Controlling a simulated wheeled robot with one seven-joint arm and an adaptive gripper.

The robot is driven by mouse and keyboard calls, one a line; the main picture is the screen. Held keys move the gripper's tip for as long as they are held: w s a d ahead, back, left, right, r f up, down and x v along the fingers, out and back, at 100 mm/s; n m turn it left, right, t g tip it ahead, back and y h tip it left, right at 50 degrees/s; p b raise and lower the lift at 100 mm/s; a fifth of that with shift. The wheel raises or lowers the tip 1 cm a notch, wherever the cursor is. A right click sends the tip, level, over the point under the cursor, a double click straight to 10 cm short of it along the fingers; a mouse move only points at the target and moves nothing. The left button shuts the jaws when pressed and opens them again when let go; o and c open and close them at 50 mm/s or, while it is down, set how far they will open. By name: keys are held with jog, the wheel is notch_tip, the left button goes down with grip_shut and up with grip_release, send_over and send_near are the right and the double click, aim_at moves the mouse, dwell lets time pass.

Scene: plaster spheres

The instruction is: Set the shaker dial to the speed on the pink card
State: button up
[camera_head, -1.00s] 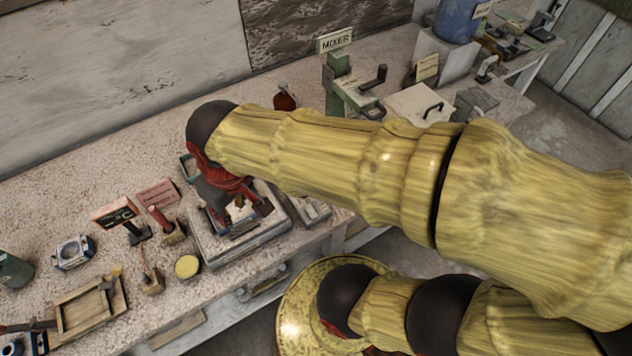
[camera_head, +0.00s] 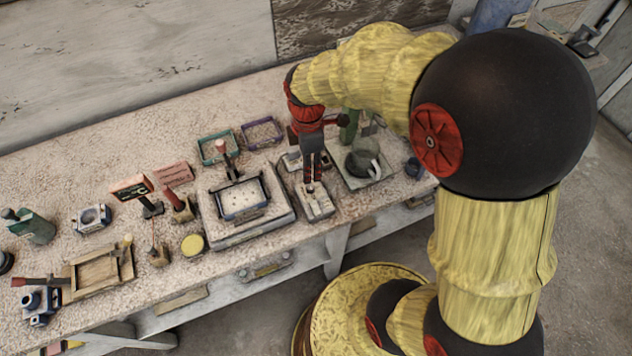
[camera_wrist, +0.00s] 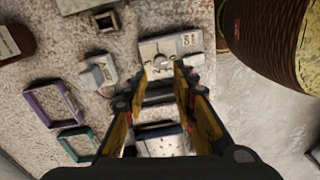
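The shaker (camera_head: 240,203) is a pale, low unit with a framed tray on top. A pale control box (camera_head: 318,208) lies to its right, and I take its small round knob to be the dial. In the wrist view the box (camera_wrist: 188,42) has dark markings, and the knob (camera_wrist: 161,60) shows between my fingertips. My gripper (camera_head: 312,179) points down just above the box, fingers apart. I cannot tell whether they touch the knob.
Purple (camera_head: 262,133) and teal (camera_head: 215,147) trays lie behind the shaker. A upright handle (camera_head: 226,160) stands at its back edge. A grey plate with a dark round vessel (camera_head: 362,160) sits right of my gripper. The bench's front edge is close to the control box.

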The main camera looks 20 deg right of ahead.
aim_at(311, 186)
notch_tip(311, 186, down, 8)
jog(key=shift+s+r+b, duration=0.15)
jog(key=shift+r+b, duration=0.05)
jog(key=shift+b, duration=0.9)
grip_shut()
